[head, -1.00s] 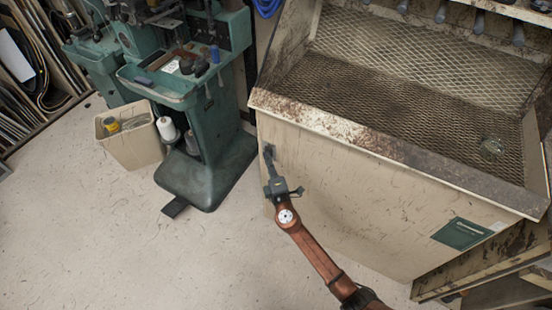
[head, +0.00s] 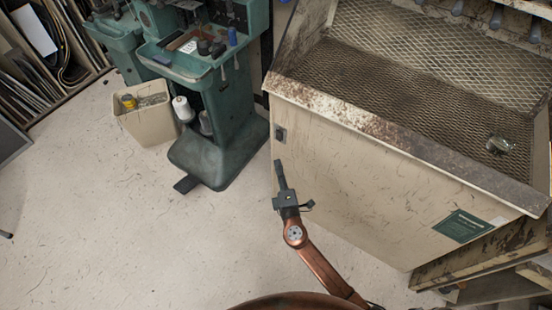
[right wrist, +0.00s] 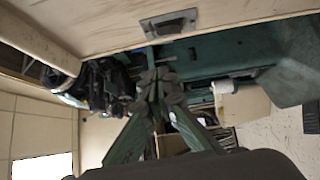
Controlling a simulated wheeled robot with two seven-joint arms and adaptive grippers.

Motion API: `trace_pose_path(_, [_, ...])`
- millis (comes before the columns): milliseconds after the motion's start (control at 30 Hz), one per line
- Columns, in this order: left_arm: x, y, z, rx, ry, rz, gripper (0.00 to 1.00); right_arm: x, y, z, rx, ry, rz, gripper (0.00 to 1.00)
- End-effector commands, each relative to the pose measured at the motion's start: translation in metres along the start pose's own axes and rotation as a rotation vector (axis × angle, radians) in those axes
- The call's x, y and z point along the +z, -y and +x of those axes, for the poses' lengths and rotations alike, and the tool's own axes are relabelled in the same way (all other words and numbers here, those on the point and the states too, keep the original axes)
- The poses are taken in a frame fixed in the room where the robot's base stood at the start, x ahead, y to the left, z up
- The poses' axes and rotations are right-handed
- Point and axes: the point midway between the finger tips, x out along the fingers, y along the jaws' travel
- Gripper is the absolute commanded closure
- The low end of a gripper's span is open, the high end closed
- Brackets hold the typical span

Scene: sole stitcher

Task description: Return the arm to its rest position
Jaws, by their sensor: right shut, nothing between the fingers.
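My right arm reaches up from the bottom right in the head view. Its gripper (head: 280,166) is shut and empty, in front of the left part of the beige cabinet's front panel (head: 350,180). The fingertips are a little below a small dark switch plate (head: 280,135) on that panel and look apart from it. In the right wrist view, the closed fingers (right wrist: 158,82) point away from the camera, and the metal switch plate (right wrist: 170,24) shows above them. My left gripper is not in view.
The green stitching machine (head: 215,120) stands left of the cabinet, with a foot pedal (head: 186,184) on the floor. A beige bin (head: 146,118) is beside it. A glass item (head: 499,145) lies on the cabinet's mesh top (head: 400,80). The floor (head: 110,230) at lower left is clear.

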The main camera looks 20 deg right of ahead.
Motion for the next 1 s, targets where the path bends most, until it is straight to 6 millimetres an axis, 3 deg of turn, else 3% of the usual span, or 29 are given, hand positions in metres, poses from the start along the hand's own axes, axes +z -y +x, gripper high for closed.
trace_pose_path(700, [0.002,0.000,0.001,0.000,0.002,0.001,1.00,0.002,0.006,-0.005,-0.015,0.005,0.013,1.00])
trace_pose_path(767, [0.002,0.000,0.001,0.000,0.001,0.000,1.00,0.011,0.019,-0.009,-0.044,0.022,0.036,1.00])
trace_pose_path(867, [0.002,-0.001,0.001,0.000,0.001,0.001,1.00,0.036,0.058,-0.021,-0.131,0.075,0.111,1.00])
trace_pose_path(1000, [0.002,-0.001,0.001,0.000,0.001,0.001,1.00,0.085,0.137,-0.057,-0.306,0.194,0.255,1.00])
